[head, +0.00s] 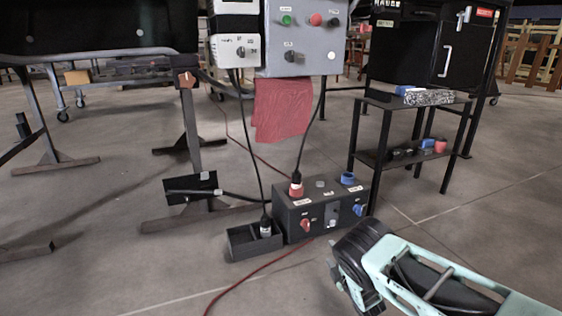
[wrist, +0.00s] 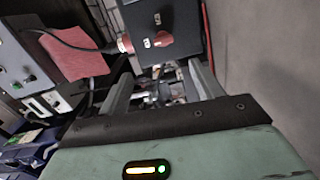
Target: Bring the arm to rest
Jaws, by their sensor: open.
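My arm (head: 430,283) reaches in from the lower right of the head view, with its teal and black links low over the floor. My gripper's fingertips do not show clearly there. In the wrist view my gripper (wrist: 163,82) is open, its two grey fingers apart. Small things show in the gap, too cluttered to name; nothing looks gripped. Beyond the fingers is the black socket box (wrist: 165,28) with a red plug (wrist: 125,44). The same box (head: 318,210) stands on the floor left of my arm in the head view, apart from it.
A grey control panel (head: 304,40) with a red cloth (head: 282,108) hangs behind the box. A small black tray (head: 246,247) adjoins the box, holding a plug. Cables hang down, and a red cable (head: 250,276) crosses the floor. A black shelf stand (head: 412,158) is behind. Floor at right is clear.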

